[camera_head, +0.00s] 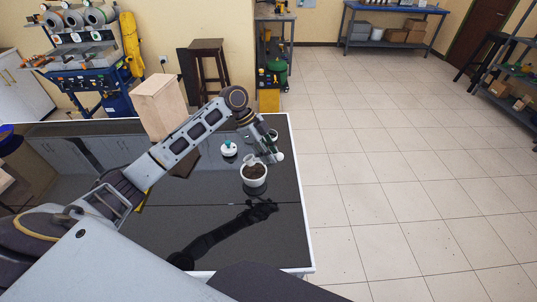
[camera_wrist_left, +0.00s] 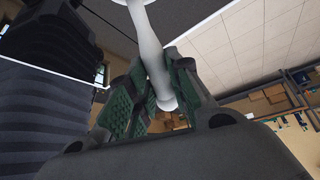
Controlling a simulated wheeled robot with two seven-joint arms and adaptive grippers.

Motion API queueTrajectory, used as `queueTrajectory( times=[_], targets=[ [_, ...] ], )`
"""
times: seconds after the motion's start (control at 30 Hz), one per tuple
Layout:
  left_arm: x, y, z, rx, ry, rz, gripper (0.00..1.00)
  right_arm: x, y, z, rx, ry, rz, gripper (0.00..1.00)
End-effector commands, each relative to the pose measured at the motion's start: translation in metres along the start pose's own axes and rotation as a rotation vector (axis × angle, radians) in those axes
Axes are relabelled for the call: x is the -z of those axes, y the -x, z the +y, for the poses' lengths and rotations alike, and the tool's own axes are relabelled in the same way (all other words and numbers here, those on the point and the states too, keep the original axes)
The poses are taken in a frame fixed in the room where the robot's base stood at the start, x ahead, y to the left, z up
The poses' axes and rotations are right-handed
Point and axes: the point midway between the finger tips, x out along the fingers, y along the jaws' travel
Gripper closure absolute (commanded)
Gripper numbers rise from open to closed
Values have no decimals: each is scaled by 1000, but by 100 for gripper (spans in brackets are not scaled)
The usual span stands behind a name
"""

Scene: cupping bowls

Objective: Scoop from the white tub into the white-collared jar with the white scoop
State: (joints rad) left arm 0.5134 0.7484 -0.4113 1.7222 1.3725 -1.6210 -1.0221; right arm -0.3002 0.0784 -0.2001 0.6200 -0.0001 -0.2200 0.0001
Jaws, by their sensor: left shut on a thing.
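My left gripper (camera_head: 268,153) is shut on the white scoop; its green-padded fingers close around the handle (camera_wrist_left: 155,60) in the left wrist view. The handle's rounded end (camera_head: 279,157) sticks out to the right of the fingers in the head view. The scoop's pale bowl (camera_head: 249,160) is at the far rim of the white tub (camera_head: 254,182), which holds dark brown grounds. I cannot tell whether the bowl touches the grounds. The white-collared jar (camera_head: 273,133) seems to stand just behind the gripper, partly hidden by it. My right gripper is not in view.
A pale wooden block (camera_head: 158,105) stands at the table's back left. The glossy black tabletop (camera_head: 280,225) is clear in front of the tub, with dark reflections.

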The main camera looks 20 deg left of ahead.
Motion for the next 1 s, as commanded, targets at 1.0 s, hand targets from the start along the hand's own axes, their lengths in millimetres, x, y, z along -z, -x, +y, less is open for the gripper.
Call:
queueTrajectory(
  times=[1.0],
  targets=[
    [-6,-10,0,-39,-59,40,96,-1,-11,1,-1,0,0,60]
  ],
)
